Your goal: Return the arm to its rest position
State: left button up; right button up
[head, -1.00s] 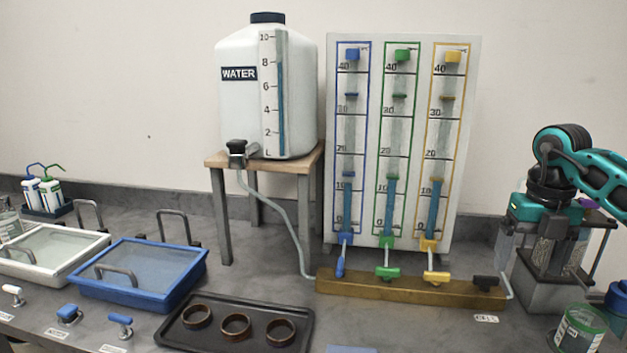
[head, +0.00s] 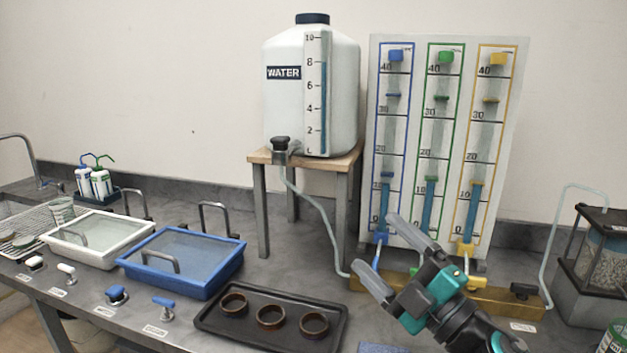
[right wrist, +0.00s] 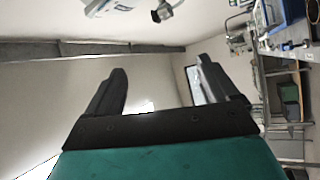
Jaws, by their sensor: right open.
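My right gripper (head: 388,262) is in the lower right of the head view, fingers spread and empty. It shows in front of the brass manifold bar (head: 500,297) and hides part of it, along with the green lever. In the right wrist view its two dark fingers (right wrist: 165,92) stand apart with nothing between them, with walls and ceiling beyond. The blue lever (head: 377,257) and yellow lever (head: 467,280) show beside the gripper. My left gripper is out of view.
A water tank (head: 290,100) stands on a small wooden stand (head: 345,163). A column board (head: 515,130) is behind the gripper. A black tray (head: 340,330) with three brown rings lies at the front. Blue (head: 235,262) and white-lidded (head: 70,255) basins are left. A glass-walled container (head: 598,260) stands right.

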jog(key=s+d+f+m+g+h, duration=0.1)
jog(key=s+d+f+m+h, duration=0.1)
jog(key=f+m+h, duration=0.3)
jog(key=s+d+f+m+g+h, duration=0.1)
jog(key=s+d+f+m+h, duration=0.1)
jog(key=d+f+m+h, duration=0.3)
jog(key=s+d+f+m+g+h, duration=0.1)
jog(key=s+d+f+m+h, duration=0.2)
jog(key=f+m, duration=0.3)
jog(key=shift+d+m+h, duration=0.3)
jog(key=shift+m+h, duration=0.3)
jog(key=shift+h, duration=0.3)
jog(key=s+f+m+g, duration=0.1)
jog(key=s+f+g, duration=0.25)
jog(key=s, duration=0.35)
jog(key=s+f+m+g+y, duration=0.1)
jog(key=s+f+g, duration=0.25)
jog(key=s, duration=0.25)
jog(key=s+f+m+g, duration=0.1)
jog(key=s+f+g, duration=0.25)
jog(key=s, duration=0.35)
jog(key=w+a+f+n+t+y, duration=0.1)
jog(key=w+a+f+t+y, duration=0.1)
jog(key=w+f+t, duration=0.5)
notch_tip(320, 180, down, 2)
jog(key=shift+w+a+f, duration=0.1)
jog(key=shift+w+a, duration=0.2)
jog(key=shift+a, duration=0.35)
